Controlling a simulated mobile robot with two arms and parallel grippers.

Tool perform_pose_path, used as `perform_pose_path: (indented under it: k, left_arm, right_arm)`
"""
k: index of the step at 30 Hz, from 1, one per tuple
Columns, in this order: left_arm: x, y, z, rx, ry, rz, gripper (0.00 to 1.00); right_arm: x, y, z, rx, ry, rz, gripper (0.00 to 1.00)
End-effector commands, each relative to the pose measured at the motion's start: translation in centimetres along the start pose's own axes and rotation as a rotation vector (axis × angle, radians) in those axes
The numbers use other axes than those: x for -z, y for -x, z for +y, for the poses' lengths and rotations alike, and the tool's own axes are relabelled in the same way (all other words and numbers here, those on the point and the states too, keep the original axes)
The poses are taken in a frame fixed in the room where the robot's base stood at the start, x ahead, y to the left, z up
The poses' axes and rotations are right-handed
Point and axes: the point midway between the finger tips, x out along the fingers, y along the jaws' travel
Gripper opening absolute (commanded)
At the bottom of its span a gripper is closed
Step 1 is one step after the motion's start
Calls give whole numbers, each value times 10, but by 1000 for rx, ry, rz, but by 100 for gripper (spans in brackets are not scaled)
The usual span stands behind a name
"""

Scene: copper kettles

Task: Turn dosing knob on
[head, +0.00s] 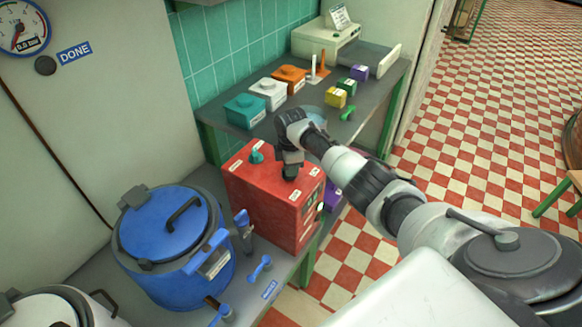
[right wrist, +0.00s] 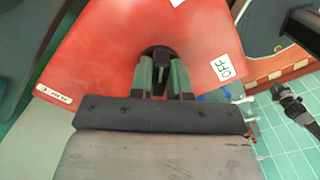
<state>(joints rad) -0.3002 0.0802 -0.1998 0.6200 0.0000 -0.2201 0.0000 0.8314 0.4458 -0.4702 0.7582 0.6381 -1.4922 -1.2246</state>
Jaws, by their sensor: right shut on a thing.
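A red box (head: 266,201) stands on the grey counter, with small white labels on its top and front. In the right wrist view its red top (right wrist: 112,45) fills the upper middle, and one label (right wrist: 222,67) reads OFF. My right gripper (head: 290,170) points down onto the box's top. In the right wrist view its two green-grey fingers (right wrist: 161,76) are shut on a dark round knob (right wrist: 155,52). The fingers cover part of the knob. A teal knob (head: 256,154) sits farther left on the same top. My left gripper is not in view.
A blue kettle (head: 166,231) stands close left of the box, with blue handles (head: 260,268) beside it. Behind, a table holds teal (head: 245,112), white (head: 268,92) and orange (head: 290,77) boxes. Checkered floor (head: 450,120) lies open at right.

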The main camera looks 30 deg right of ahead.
Motion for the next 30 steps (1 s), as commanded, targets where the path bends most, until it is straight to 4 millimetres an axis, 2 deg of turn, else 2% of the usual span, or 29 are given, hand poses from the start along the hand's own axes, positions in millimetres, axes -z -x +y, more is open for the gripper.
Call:
perform_pose_path:
  k: [2, 3, 8, 15, 19, 23, 30]
  left_arm:
    - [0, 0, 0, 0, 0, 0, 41]
    - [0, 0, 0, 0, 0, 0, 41]
    - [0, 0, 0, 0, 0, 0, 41]
    - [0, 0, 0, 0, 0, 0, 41]
    - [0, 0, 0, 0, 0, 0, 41]
    - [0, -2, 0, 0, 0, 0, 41]
    - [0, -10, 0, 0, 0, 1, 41]
  right_arm:
    - [0, 1, 1, -2, 3, 1, 0]
    - [0, 1, 1, -2, 3, 1, 20]
    - [0, 1, 0, -2, 2, 1, 43]
    - [0, 1, 0, -1, 1, 0, 43]
    - [0, 8, 1, -3, 1, 1, 43]
    - [0, 28, 1, -6, 3, 1, 43]
    - [0, 76, 1, -6, 1, 1, 43]
